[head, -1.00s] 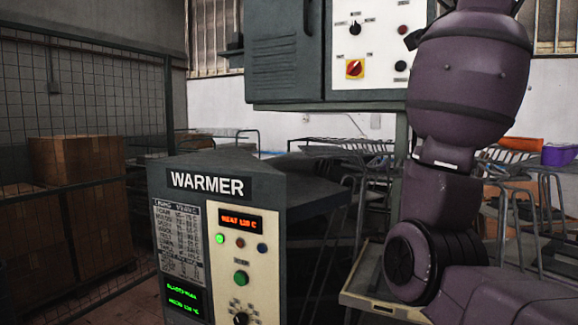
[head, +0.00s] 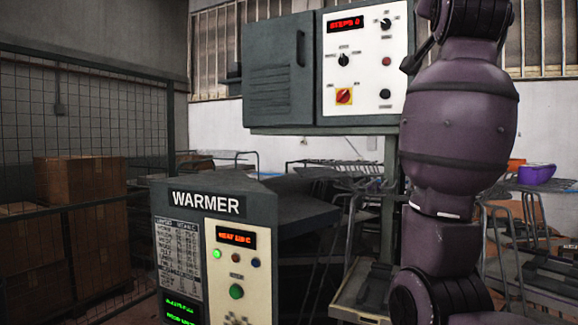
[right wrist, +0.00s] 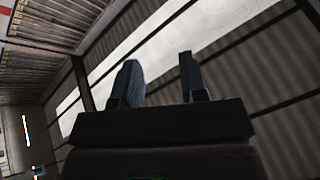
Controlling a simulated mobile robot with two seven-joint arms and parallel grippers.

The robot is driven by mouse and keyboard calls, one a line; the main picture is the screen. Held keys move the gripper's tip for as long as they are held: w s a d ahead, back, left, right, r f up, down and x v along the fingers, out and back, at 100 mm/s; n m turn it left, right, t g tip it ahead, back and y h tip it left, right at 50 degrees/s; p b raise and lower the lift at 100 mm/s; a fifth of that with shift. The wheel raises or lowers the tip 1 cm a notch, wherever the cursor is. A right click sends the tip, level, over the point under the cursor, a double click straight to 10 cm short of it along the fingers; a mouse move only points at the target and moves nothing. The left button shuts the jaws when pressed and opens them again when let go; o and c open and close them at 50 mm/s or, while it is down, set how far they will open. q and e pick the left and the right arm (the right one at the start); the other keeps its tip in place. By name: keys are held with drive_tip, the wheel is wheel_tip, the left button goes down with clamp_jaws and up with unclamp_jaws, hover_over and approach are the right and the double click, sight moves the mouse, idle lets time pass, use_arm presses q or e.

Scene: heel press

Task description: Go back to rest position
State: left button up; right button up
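My right arm stands raised at the right side of the head view, in front of the racks. Its gripper is out of that view. My left gripper is in neither view. The warmer (head: 205,203) stands at lower centre-left in the head view, with a green light and a red display lit. The control cabinet (head: 270,80) with a red display, knobs and a red-and-yellow switch is above and behind it.
A wire mesh fence (head: 85,105) and stacked cardboard boxes (head: 90,190) are at the left. Metal racks and a purple bin (head: 537,174) are at the right behind my arm. A pale tray (head: 362,300) lies low beside the warmer.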

drive_tip(key=w+a+f+n+t+y, duration=0.1)
drive_tip(key=w+a+f+n+y, duration=0.25)
drive_tip(key=f, duration=0.85)
drive_tip(key=w+f+n+t+y, duration=0.1)
drive_tip(key=w+f+n+y, duration=0.35)
drive_tip(key=f, duration=0.75)
wheel_tip(320, 180, down, 29)
drive_tip(key=s+d+n+g+y, duration=0.1)
drive_tip(key=s+n+g, duration=0.1)
drive_tip(key=n+g, duration=0.2)
drive_tip(key=s+d+f+g, duration=0.1)
drive_tip(key=s+f, duration=0.3)
drive_tip(key=f, duration=0.4)
drive_tip(key=s+f+m+g, duration=0.15)
drive_tip(key=s+f, duration=0.25)
drive_tip(key=f, duration=0.4)
drive_tip(key=s+d+f+n+g, duration=0.15)
drive_tip(key=s+f, duration=0.25)
drive_tip(key=f, duration=0.4)
drive_tip(key=s+d+f+m+g+h, duration=0.1)
drive_tip(key=s+f+g, duration=0.4)
drive_tip(key=s+f, duration=1)
drive_tip(key=s+d+m, duration=0.1)
drive_tip(key=s, duration=0.3)
drive_tip(key=shift+s+f, duration=0.3)
